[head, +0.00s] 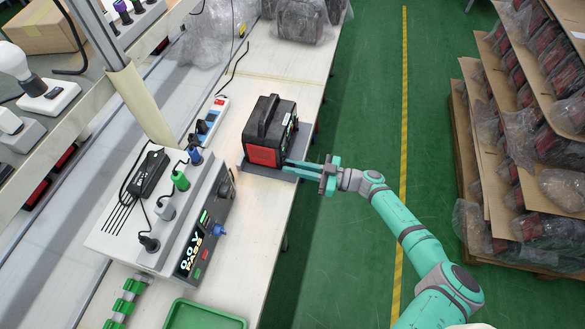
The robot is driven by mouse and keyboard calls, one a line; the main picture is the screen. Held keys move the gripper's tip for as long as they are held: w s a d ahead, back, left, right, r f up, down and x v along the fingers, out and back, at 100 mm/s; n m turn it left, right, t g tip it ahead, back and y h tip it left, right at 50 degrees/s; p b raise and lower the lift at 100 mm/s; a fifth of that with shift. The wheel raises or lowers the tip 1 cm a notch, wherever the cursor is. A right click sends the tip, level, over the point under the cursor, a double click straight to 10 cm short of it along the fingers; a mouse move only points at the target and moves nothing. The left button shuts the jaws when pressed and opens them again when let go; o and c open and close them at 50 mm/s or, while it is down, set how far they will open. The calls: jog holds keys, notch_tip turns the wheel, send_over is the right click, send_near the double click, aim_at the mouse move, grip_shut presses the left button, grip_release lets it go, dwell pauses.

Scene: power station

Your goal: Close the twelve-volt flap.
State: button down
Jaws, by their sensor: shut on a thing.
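The power station (267,130) is a black and red box with a carry handle on top. It stands on a dark grey plate (262,171) on the white workbench. Its panel face is turned to the right, towards my arm, and shows only at a steep angle. My gripper (289,164) reaches in from the right, with its long teal fingers at the lower front part of that face. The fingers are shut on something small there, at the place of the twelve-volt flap. The flap itself is too small and too hidden by the fingers to make out its angle.
A test unit (190,225) with a lit display, plugs and cables stands left of the power station. A green tray (203,316) lies at the bench's near end. A power strip (207,122) lies behind.

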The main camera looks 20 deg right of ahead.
jog(key=shift+d+n+g+y, duration=0.1)
jog(key=shift+n+g+y, duration=0.2)
jog(key=shift+n+g, duration=0.15)
jog(key=c, duration=1.8)
grip_release()
jog(key=shift+c, duration=0.2)
jog(key=shift+d, duration=0.15)
jog(key=v, duration=1)
jog(key=shift+d, duration=0.3)
jog(key=shift+o, duration=0.6)
jog(key=shift+s, duration=0.15)
